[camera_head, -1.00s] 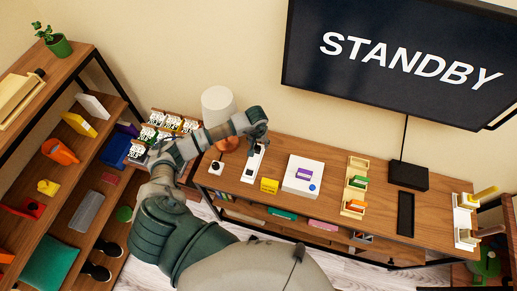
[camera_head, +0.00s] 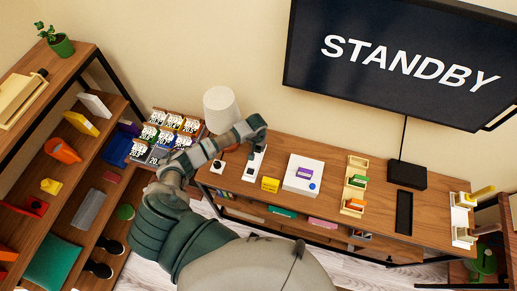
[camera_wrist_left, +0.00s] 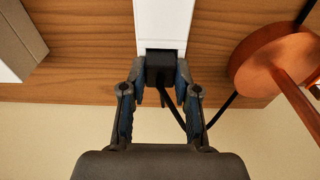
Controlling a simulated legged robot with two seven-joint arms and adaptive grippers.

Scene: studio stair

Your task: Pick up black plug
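The black plug (camera_wrist_left: 159,68) sits at the near end of a white strip (camera_wrist_left: 163,22) in the left wrist view, with a black cord trailing from it. My left gripper (camera_wrist_left: 160,75) has one finger on each side of the plug, and both blue-padded tips appear to press against it. In the head view my left gripper (camera_head: 257,128) is over the far end of the white strip (camera_head: 256,160) on the wooden console, and it hides the plug there. My right gripper is not in view.
A copper-coloured lamp base (camera_wrist_left: 280,62) stands close beside the gripper, with its white shade (camera_head: 221,108) in the head view. A yellow box (camera_head: 270,184) and a white box (camera_head: 303,175) stand on the console (camera_head: 330,178). A shelf (camera_head: 85,165) is at left.

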